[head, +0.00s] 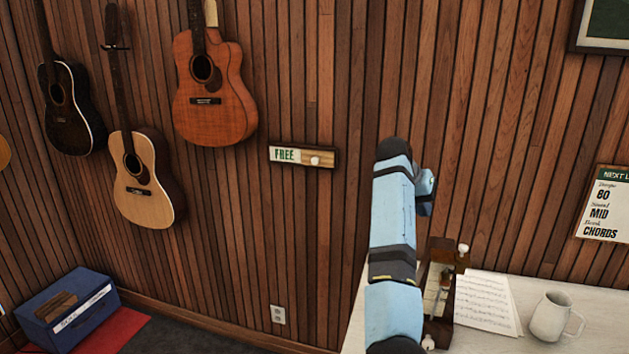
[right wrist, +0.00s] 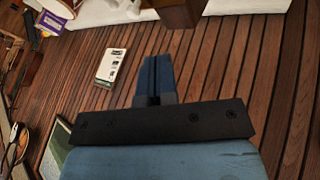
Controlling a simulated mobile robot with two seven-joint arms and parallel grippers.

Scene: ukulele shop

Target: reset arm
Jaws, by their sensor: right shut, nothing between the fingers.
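My right arm (head: 393,230) rises in front of the wood-slat wall in the head view, over the left end of the white table. Its gripper is mostly hidden behind the arm there. In the right wrist view the right gripper (right wrist: 155,62) has its two blue fingers together, with nothing between them. The fingers point toward a brown wooden piece (right wrist: 178,12) at the top edge; I cannot tell how far apart they are. My left gripper is not in view.
The white table (head: 519,295) holds a wooden stand (head: 440,285) close beside my arm, sheet music (head: 484,302) and a mug (head: 552,318). Guitars (head: 212,90) and a FREE sign (head: 303,156) hang on the wall. A blue box (head: 68,309) is at lower left.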

